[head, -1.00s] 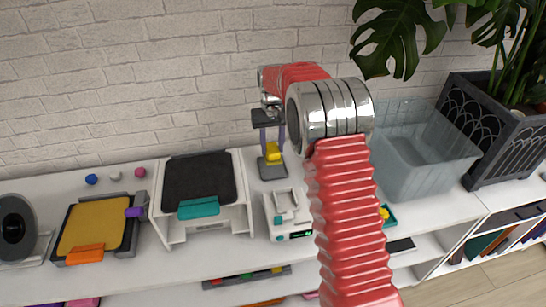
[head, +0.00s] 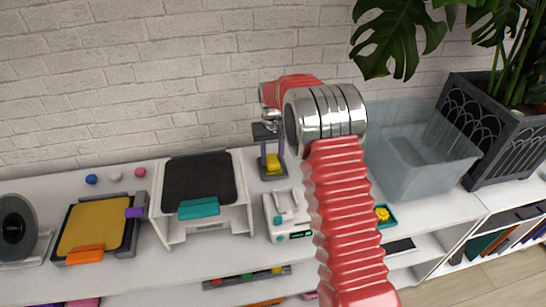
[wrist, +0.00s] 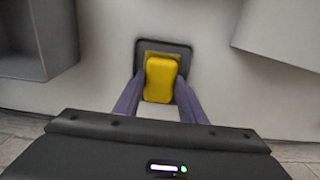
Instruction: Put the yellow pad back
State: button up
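The yellow pad (wrist: 160,80) is a rounded block between the two purple fingers of my gripper (wrist: 161,88) in the wrist view. The fingers are against its sides, shut on it. In the head view the pad (head: 271,162) is low on the shelf top, under my gripper (head: 272,156). A dark grey square holder (wrist: 186,50) with a dull yellow inner patch lies behind the pad; it also shows in the head view (head: 265,177). The pad overlaps the holder in both views; I cannot tell whether it touches it.
A white device with a green display (head: 278,233) stands just in front of the holder. A white stand with a dark top (head: 240,225) is to its left. A clear bin (head: 425,178) and a small teal tray (head: 390,222) are to the right, beyond my arm.

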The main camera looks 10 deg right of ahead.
aim_at(272, 159)
jog(key=o, duration=0.5)
jog(key=shift+r, duration=0.1)
notch_tip(272, 159, up, 12)
dwell(0.5)
jog(key=shift+r, duration=0.1)
dwell(0.4)
